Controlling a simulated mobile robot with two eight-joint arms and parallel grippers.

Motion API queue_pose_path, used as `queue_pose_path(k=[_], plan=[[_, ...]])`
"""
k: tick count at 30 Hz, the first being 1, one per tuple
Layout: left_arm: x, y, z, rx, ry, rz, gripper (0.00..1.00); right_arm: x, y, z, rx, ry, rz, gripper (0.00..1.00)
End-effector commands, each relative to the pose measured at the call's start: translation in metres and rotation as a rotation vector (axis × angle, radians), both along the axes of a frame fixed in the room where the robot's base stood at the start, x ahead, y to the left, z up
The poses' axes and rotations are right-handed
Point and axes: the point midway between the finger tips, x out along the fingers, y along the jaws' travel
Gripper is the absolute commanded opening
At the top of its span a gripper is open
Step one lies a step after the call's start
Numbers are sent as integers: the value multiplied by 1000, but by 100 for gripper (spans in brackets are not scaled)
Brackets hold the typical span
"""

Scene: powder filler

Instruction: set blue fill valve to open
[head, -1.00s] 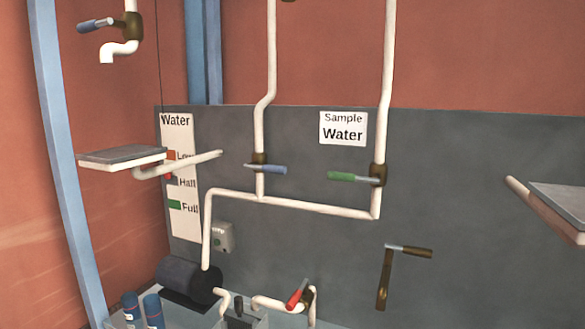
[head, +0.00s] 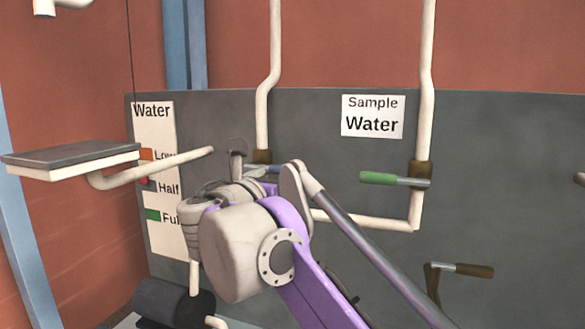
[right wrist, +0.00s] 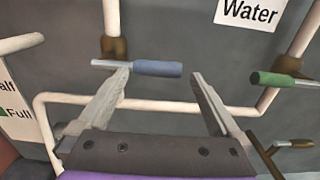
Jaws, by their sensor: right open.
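The blue fill valve has a blue handle (right wrist: 157,68) on a metal stem, pointing right from a brown valve body (right wrist: 114,48) on a white vertical pipe. The handle lies about level. My right gripper (right wrist: 160,77) is open and empty, with one finger on each side of the handle in the right wrist view; I cannot tell whether they touch it. In the head view my right arm covers most of the handle, and the brown valve body (head: 261,157) shows just behind the arm. My left gripper is out of view.
A green-handled valve (head: 380,178) is to the right on a parallel pipe. A brown-handled crank (head: 466,269) is lower right. A grey-topped shelf (head: 70,155) juts out at left. A "Sample Water" sign (head: 372,117) is on the grey panel.

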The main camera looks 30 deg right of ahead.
Motion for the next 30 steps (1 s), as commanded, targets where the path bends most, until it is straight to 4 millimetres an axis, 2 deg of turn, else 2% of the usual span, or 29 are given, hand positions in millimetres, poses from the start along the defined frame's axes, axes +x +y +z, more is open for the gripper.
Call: queue_pose_path(k=[6, 12, 24, 26, 30], plan=[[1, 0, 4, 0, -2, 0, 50, 28, -34, 0, 1, -1, -5, 100], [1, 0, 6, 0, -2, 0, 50, 45, -54, 0, 3, -2, -3, 100], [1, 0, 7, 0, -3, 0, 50, 50, -59, -1, 3, -1, 0, 100], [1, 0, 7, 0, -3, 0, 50, 50, -59, -1, 3, -1, 0, 91], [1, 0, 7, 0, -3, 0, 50, 50, -59, -1, 3, -1, 0, 66]])
